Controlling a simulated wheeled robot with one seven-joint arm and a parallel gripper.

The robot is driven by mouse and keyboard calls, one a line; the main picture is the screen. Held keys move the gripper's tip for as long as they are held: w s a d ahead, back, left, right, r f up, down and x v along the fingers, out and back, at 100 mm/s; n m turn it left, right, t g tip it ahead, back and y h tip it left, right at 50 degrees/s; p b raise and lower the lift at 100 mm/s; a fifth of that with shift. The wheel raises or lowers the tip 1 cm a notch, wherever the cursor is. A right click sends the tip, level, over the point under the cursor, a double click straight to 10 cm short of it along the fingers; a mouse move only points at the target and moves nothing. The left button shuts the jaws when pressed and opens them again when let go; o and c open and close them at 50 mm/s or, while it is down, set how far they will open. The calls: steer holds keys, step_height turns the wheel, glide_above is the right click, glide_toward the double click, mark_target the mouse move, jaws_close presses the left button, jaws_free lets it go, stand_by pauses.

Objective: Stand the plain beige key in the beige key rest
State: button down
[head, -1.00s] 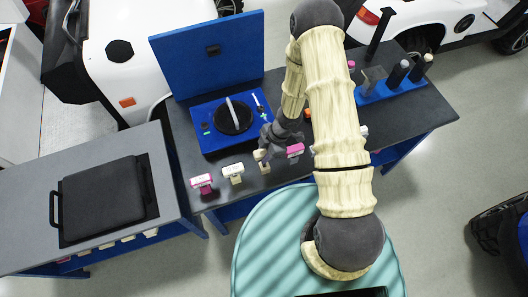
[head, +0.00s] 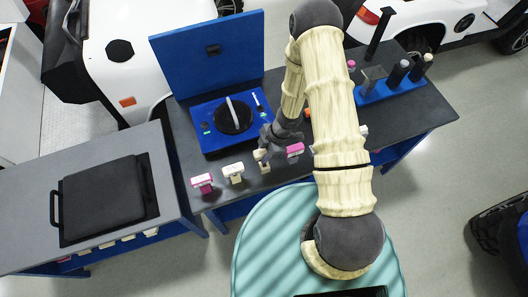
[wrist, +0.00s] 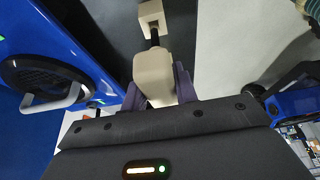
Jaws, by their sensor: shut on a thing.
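My gripper (wrist: 160,88) is shut on the beige key (wrist: 154,76), with a finger on each side of its blocky head. The key's dark shaft points away from my gripper toward the beige key rest (wrist: 151,14). The shaft meets or overlaps the rest in the wrist view; I cannot tell how deep it sits. In the head view my gripper (head: 264,153) is low over the table's front edge, with the beige rest (head: 265,168) just below it. The key is small and partly hidden by the fingers there.
A pink-topped piece (head: 202,182) and a cream one (head: 233,172) stand left of my gripper, and a pink one (head: 295,150) close on its right. The blue tester (head: 208,143) with a black disc lies behind. A blue rack (head: 392,88) is at the back right.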

steer(key=shift+f+b, duration=1.9)
steer(key=shift+f, duration=0.6)
steer(key=c, duration=1)
jaws_free()
steer(key=shift+r, duration=0.1)
steer(key=p+v, duration=0.1)
steer(key=v, duration=1.6)
steer(key=shift+w+r+p, duration=0.1)
steer(key=shift+r+p, duration=0.05)
steer(key=shift+p, duration=0.2)
steer(key=shift+w, duration=0.1)
